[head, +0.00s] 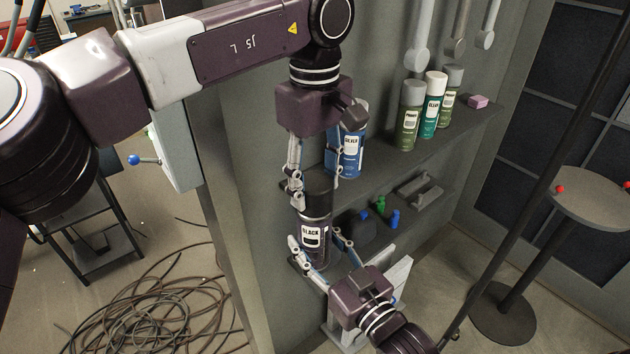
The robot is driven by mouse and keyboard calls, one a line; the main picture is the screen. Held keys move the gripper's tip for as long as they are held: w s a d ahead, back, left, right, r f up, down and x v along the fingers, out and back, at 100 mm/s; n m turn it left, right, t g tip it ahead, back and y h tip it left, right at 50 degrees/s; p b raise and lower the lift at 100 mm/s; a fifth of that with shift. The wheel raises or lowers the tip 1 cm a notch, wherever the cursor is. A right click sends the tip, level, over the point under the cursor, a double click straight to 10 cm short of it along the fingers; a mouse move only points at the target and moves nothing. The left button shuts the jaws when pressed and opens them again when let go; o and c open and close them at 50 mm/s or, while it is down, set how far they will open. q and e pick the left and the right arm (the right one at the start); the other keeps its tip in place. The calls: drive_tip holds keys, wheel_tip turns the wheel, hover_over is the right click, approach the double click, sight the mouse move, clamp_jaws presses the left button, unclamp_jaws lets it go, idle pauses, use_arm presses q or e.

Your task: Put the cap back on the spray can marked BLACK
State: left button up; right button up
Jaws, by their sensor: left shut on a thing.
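The spray can marked BLACK (313,236) is dark with a white label and stands roughly upright in front of the shelf unit. A dark cap (319,186) is at the top of the can, in line with it. I cannot tell whether it is seated or just above. My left gripper (313,180) points down from above, with its fingers shut on the cap. My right gripper (317,241) comes up from the bottom right, with its fingers on both sides of the can's body, closed around it. The can's lower end is partly hidden by the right gripper.
A blue SILVER can (350,154) stands on the shelf (385,158) just behind my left gripper. Several other cans, including a teal one (432,108), and a pink block (477,101) are farther right. Small blue and green items (380,205) sit lower. Coiled cable (150,315) covers the floor at left.

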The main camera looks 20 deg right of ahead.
use_arm(q)
drive_tip(key=shift+f, duration=0.45)
idle(0.4)
drive_tip(key=o, duration=0.8)
drive_tip(key=shift+o, duration=0.2)
drive_tip(key=o, duration=0.9)
drive_tip(key=shift+r, duration=0.1)
drive_tip(key=shift+r, duration=3.45)
